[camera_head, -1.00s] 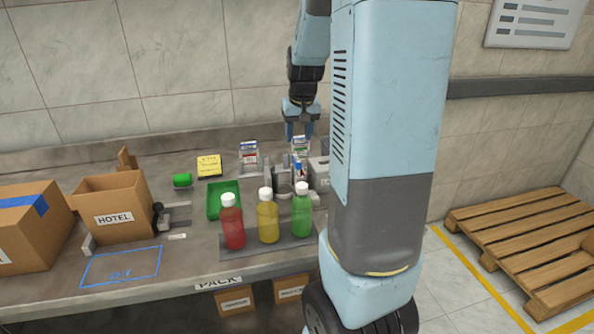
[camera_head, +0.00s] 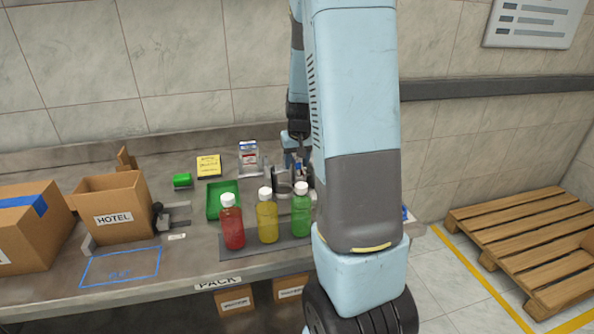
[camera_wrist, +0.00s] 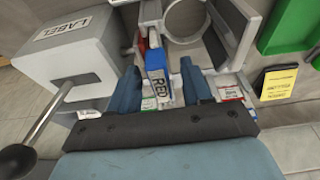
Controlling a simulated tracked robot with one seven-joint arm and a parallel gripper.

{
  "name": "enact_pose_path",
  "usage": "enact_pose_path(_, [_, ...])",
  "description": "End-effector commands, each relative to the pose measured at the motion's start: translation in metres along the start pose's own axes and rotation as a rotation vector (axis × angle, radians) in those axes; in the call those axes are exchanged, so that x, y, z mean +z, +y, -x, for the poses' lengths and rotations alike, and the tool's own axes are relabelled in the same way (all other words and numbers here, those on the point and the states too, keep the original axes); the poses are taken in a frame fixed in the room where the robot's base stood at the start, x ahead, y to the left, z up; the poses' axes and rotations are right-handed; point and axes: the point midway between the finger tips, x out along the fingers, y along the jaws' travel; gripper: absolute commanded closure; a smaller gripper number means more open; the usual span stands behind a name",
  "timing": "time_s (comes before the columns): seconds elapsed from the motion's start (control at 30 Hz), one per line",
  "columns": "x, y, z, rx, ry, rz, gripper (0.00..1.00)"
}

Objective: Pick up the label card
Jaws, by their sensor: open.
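A blue and white label card marked RED (camera_wrist: 160,88) stands in the middle of the wrist view, beside the grey ring-shaped fixture (camera_wrist: 211,16). My gripper (camera_wrist: 158,67) is open, with one blue finger on each side of the card. I cannot tell whether either finger touches it. In the head view my gripper (camera_head: 292,160) is low over the bench behind the bottles, partly hidden by my own body. Other small cards lie below the fingers in the wrist view, one with green print (camera_wrist: 148,103) and one with red print (camera_wrist: 230,93).
A grey box marked LABEL (camera_wrist: 70,52) with a black-knobbed lever (camera_wrist: 16,160) is close on the left in the wrist view. Red (camera_head: 232,228), yellow (camera_head: 267,221) and green (camera_head: 301,215) bottles stand in front. A green tray (camera_head: 213,212) and yellow note (camera_head: 208,166) lie left.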

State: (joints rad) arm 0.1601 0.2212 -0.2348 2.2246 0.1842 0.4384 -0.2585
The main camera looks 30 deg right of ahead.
Motion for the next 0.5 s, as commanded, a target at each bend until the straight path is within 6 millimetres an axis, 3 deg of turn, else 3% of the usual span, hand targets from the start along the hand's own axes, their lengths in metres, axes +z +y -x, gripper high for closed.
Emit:
enact_pose_path(0.23, [-0.0001,-0.0004,-0.0007,0.0,0.001,0.0,0.52])
enact_pose_path(0.5, [-0.0002,-0.0007,-0.0005,0.0,0.001,0.0,0.78])
